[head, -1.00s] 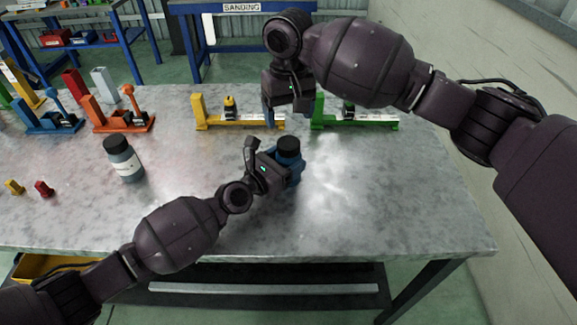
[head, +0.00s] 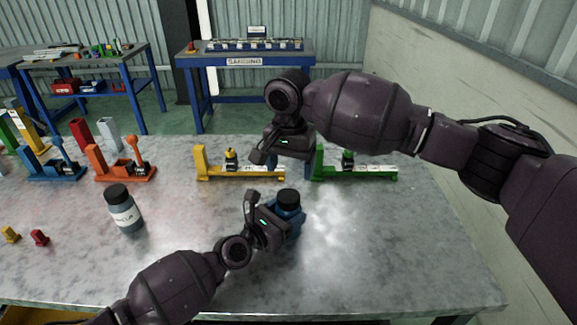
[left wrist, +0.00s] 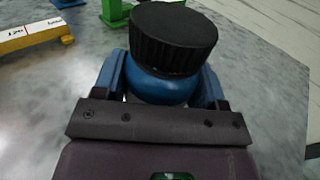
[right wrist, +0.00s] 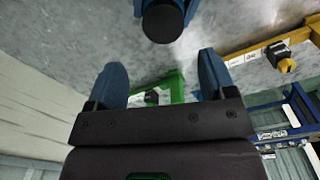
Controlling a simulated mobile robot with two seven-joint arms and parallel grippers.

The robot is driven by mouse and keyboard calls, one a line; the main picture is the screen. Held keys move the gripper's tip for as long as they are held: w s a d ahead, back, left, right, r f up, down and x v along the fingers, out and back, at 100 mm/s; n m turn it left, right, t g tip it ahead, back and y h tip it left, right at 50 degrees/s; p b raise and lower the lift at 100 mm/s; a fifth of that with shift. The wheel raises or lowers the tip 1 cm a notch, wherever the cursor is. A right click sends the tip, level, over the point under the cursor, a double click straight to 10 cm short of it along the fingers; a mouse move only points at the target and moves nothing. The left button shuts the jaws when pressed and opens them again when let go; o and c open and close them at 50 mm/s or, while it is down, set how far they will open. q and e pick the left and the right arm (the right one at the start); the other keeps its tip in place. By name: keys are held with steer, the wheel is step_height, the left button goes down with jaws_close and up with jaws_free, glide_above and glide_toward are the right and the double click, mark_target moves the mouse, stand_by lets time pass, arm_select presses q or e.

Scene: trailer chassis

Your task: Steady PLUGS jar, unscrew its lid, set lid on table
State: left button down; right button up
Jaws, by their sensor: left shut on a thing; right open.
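A blue jar with a ribbed black lid (head: 288,197) stands on the metal table, its label out of sight. My left gripper (head: 288,222) is shut around the jar's body, below the lid. In the left wrist view the lid (left wrist: 172,40) sits on the blue jar (left wrist: 158,88) between the fingers. My right gripper (head: 290,168) is open and empty, beyond the jar and apart from it in the head view. In the right wrist view the lid (right wrist: 162,22) shows beyond the open fingers (right wrist: 160,78).
A second black-lidded jar (head: 124,210) with a white label stands at left. A yellow fixture (head: 240,176) and a green fixture (head: 360,176) stand behind the grippers. Small yellow and red pieces (head: 39,238) lie far left. The table's right part (head: 390,240) is clear.

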mark_target(289, 195)
steer(key=m, duration=0.4)
steer(key=shift+s+a+f+m, duration=0.1)
steer(key=shift+a+f+m, duration=0.1)
steer(key=shift+m, duration=0.1)
steer(key=shift+f, duration=3.9)
steer(key=shift+c, duration=0.4)
